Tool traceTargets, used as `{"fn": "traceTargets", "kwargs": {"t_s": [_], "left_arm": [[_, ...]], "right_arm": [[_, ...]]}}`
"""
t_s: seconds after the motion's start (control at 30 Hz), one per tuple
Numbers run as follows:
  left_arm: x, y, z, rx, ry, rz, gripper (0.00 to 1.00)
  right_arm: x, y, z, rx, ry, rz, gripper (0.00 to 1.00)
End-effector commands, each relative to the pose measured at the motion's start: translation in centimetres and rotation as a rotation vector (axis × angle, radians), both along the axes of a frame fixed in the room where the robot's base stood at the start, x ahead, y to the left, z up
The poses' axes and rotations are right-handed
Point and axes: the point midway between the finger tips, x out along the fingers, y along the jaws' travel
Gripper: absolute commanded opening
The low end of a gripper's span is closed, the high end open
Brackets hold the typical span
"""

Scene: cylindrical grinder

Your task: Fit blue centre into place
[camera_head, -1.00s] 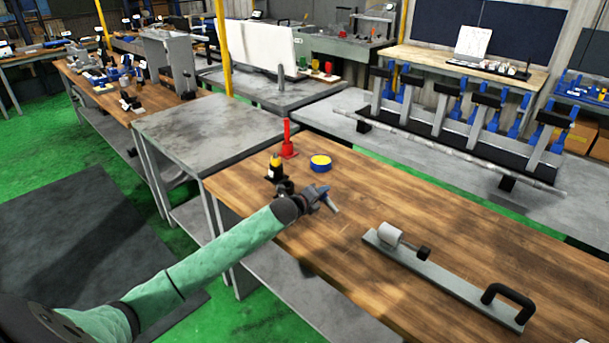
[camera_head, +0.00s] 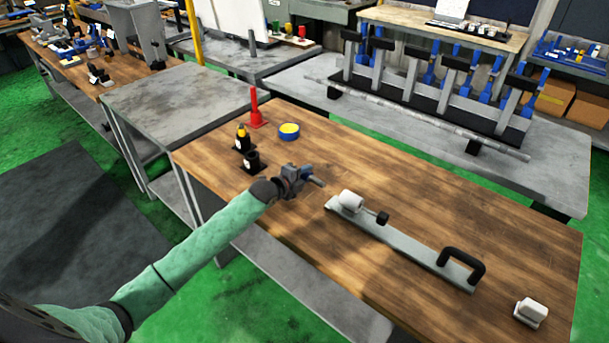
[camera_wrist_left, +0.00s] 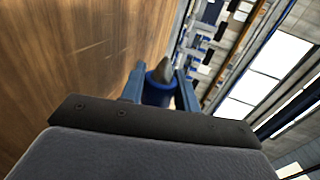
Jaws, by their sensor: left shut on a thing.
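My left gripper (camera_head: 312,180) is shut on the blue centre (camera_wrist_left: 160,88), a blue body with a pointed grey tip. In the left wrist view the centre sits between the two blue fingers, tip pointing away from the palm. In the head view the gripper is above the wooden bench (camera_head: 440,215), left of a grey bar fixture (camera_head: 400,240) and apart from it. The fixture carries a white cylinder (camera_head: 351,199), a small black knob (camera_head: 382,218) and a black handle (camera_head: 463,258). My right gripper is not in view.
Behind the gripper stand an open black holder (camera_head: 252,161), a black holder with a yellow, black-tipped piece (camera_head: 242,138), a red pointed piece (camera_head: 255,108) and a yellow-blue round piece (camera_head: 289,131). A small white block (camera_head: 531,312) lies at the right. The bench's right part is mostly clear.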

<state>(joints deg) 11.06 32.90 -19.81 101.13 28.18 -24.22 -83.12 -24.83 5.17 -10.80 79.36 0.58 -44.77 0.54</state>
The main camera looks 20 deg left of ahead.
Motion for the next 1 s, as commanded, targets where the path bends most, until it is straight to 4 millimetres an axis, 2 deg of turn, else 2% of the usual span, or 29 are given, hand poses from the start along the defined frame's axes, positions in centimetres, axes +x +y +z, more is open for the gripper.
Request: {"fn": "traceTargets", "kwargs": {"t_s": [0.13, 0.4, 0.6, 0.7, 1.0], "left_arm": [[-0.4, -1.1, 0.2, -0.004, 0.0, -0.001, 0.0], [-1.1, -3.1, 0.2, -0.003, 0.0, -0.001, 0.0], [-1.6, -4.4, 0.1, -0.003, 0.0, -0.001, 0.0], [-1.7, -4.9, 0.1, -0.003, 0.0, -0.001, 0.0], [-2.0, -5.5, 0.0, -0.002, 0.0, 0.0, 0.0]], "right_arm": [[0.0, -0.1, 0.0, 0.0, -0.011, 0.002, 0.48], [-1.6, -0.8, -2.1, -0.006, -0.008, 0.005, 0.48], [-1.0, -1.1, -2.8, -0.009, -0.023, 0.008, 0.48], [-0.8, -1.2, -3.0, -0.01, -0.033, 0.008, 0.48], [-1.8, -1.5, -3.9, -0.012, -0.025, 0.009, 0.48]]}}
